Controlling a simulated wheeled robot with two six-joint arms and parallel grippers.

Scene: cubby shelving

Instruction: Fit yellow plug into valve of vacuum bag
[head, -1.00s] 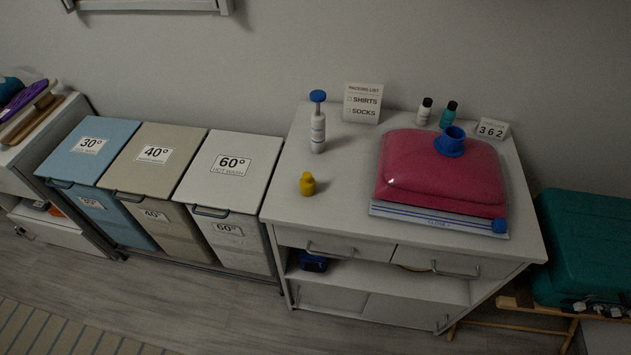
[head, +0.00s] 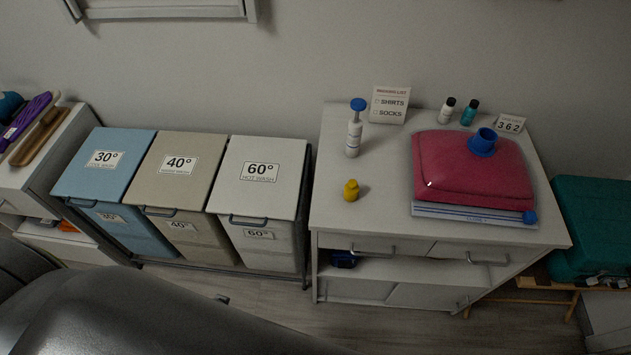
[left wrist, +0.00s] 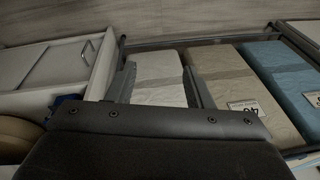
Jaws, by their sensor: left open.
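The yellow plug (head: 351,190) stands on the white cabinet top, left of the vacuum bag. The vacuum bag (head: 468,172) is a plump pink-red bundle on the same top, with a blue and white edge at its front. Its blue valve (head: 483,142) sticks up near the back right of the bag. My left gripper (left wrist: 160,80) shows in the left wrist view, its two fingers apart with nothing between them, in front of the hampers. The plug and bag are not in that view. No gripper shows in the head view; a dark arm part of mine fills its lower left.
A white pump with a blue knob (head: 354,128) stands behind the plug. A packing list card (head: 390,104), two small bottles (head: 447,110) and a number card (head: 510,123) line the back. Hampers (head: 262,172) stand left of the cabinet (head: 335,222). The cabinet top's front left is clear.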

